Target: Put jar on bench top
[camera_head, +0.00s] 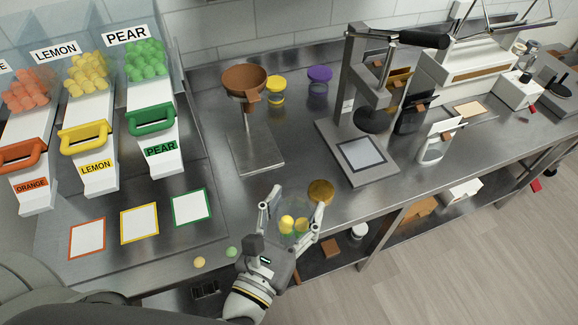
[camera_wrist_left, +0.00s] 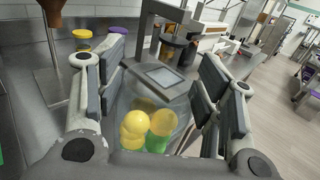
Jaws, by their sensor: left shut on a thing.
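The clear jar (camera_head: 302,217) has yellow and green gummies inside. My left gripper (camera_head: 299,198) is shut around it, one finger on each side. The jar is near the front edge of the steel bench top (camera_head: 215,236); I cannot tell whether its base touches the bench. In the left wrist view the see-through jar (camera_wrist_left: 172,100) sits between the finger pads (camera_wrist_left: 163,75), with the gummies low in it. My right gripper is not in view.
A gold disc-like lid (camera_head: 320,191) lies just beyond the jar. A loose yellow gummy (camera_head: 199,262) and green gummy (camera_head: 231,252) lie near the front edge. A funnel stand (camera_head: 255,150) and a press with a white plate (camera_head: 361,155) stand behind. Bare bench lies between them.

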